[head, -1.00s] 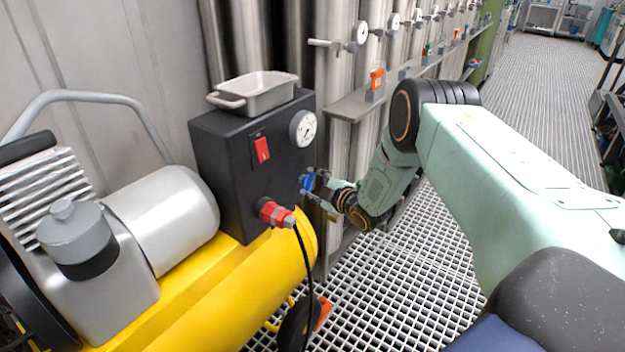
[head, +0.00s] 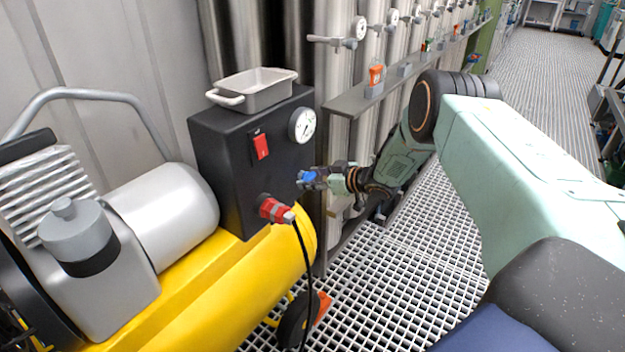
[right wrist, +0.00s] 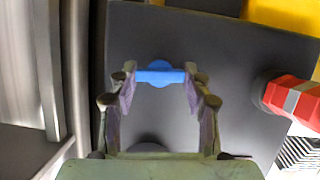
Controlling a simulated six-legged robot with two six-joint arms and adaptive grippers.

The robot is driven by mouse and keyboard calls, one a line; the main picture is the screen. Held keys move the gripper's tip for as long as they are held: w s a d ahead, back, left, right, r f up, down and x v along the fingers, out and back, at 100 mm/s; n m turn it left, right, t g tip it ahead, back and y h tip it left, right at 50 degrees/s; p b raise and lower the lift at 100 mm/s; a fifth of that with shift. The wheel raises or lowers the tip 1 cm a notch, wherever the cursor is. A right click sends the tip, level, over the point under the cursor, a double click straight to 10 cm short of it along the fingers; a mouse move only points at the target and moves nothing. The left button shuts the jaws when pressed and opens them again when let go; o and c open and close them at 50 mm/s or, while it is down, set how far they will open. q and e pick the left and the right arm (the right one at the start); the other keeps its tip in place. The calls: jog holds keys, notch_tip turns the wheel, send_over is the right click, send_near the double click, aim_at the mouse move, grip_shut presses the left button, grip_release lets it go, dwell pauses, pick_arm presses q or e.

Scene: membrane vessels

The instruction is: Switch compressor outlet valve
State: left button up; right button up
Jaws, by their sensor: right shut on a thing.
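The compressor's black control box (head: 225,160) stands on a yellow tank (head: 235,290). The blue outlet valve handle (head: 308,176) is on the lower right of the box's front face. My right gripper (head: 312,178) reaches it from the right. In the right wrist view the blue handle (right wrist: 160,75) lies crosswise between the two fingertips of my right gripper (right wrist: 160,82), which are shut on its two ends. The valve body behind the handle is hidden. My left gripper is not in view.
A red hose coupling (head: 274,210) with a black cable sits left of the valve; it also shows in the right wrist view (right wrist: 290,97). A gauge (head: 302,124) and red switch (head: 260,146) are above. A grey tray (head: 255,90) lies on top. Steel vessels (head: 335,75) stand behind.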

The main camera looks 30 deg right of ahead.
jog(key=shift+m, duration=0.4)
jog(key=shift+y, duration=0.4)
jog(key=o, duration=1.2)
jog(key=shift+c, duration=0.2)
jog(key=v, duration=1.2)
jog(key=shift+r, duration=0.2)
jog(key=shift+w, duration=0.1)
